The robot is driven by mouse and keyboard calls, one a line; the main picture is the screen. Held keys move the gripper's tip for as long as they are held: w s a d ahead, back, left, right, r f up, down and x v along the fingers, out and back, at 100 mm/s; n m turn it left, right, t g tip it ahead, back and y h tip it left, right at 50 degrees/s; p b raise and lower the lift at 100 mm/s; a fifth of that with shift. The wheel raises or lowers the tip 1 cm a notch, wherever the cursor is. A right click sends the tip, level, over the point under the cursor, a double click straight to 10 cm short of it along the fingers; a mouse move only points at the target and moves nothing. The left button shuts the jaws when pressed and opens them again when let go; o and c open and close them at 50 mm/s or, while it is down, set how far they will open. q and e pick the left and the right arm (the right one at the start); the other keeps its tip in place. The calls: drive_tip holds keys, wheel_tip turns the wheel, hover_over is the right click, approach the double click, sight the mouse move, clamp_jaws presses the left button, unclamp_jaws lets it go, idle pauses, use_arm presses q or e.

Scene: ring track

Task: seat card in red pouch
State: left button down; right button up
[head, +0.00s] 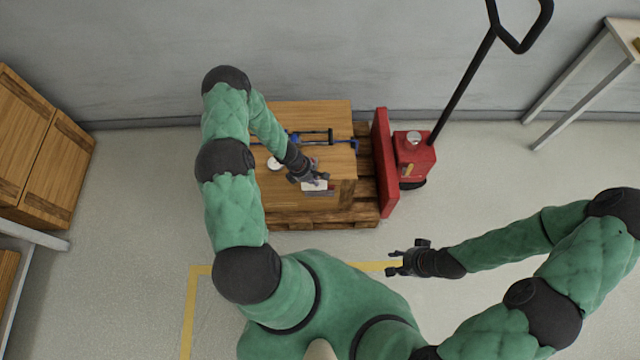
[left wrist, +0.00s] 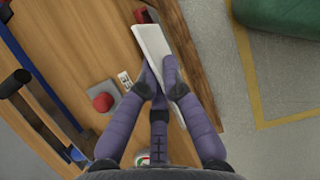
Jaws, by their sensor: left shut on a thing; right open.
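A white card (left wrist: 165,58) is between the fingers of my left gripper (left wrist: 160,88) in the left wrist view, near the edge of the wooden box top. In the head view my left gripper (head: 312,178) is over the front edge of the box, with the white card (head: 314,186) just below it. A small dark-reddish patch (head: 320,193) shows beneath the card at the box front; I cannot tell for sure that it is the red pouch, or whether the card touches it. My right gripper (head: 395,262) is open and empty, away from the box.
The wooden box (head: 330,112) stands on a pallet (head: 350,218). A blue and black clamp (head: 310,137) and a white round thing (head: 275,163) lie on top. A red knob on a grey plate (left wrist: 102,100) is beside the fingers. A red pallet jack (head: 415,155) stands right.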

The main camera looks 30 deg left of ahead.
sight(320, 182)
use_arm(q)
drive_tip(key=f, duration=0.2)
drive_tip(key=w+f+b, duration=0.1)
drive_tip(key=f, duration=0.1)
drive_tip(key=w+d+f+b, duration=0.1)
drive_tip(key=f, duration=0.1)
drive_tip(key=shift+w+f, duration=0.1)
drive_tip(key=shift+w, duration=0.15)
drive_tip(key=c, duration=1.7)
unclamp_jaws()
drive_tip(key=shift+a, duration=0.1)
drive_tip(key=shift+w, duration=0.1)
drive_tip(key=shift+a+r, duration=0.1)
drive_tip(key=shift+r, duration=0.1)
drive_tip(key=shift+a+r, duration=0.1)
drive_tip(key=shift+r, duration=0.1)
drive_tip(key=p+v, duration=0.5)
drive_tip(key=v, duration=0.6)
drive_tip(key=s+d+r+m+g, duration=0.1)
drive_tip(key=s+d+r+m, duration=0.3)
drive_tip(key=s+d+m, duration=0.3)
drive_tip(key=s+d+r+m+g, duration=0.1)
drive_tip(key=s+d+r+m, duration=0.4)
drive_tip(key=d+m, duration=1)
drive_tip(key=s, duration=0.3)
drive_tip(key=shift+s+d+r, duration=0.2)
drive_tip(key=shift+d+r, duration=0.05)
drive_tip(key=shift+d, duration=0.05)
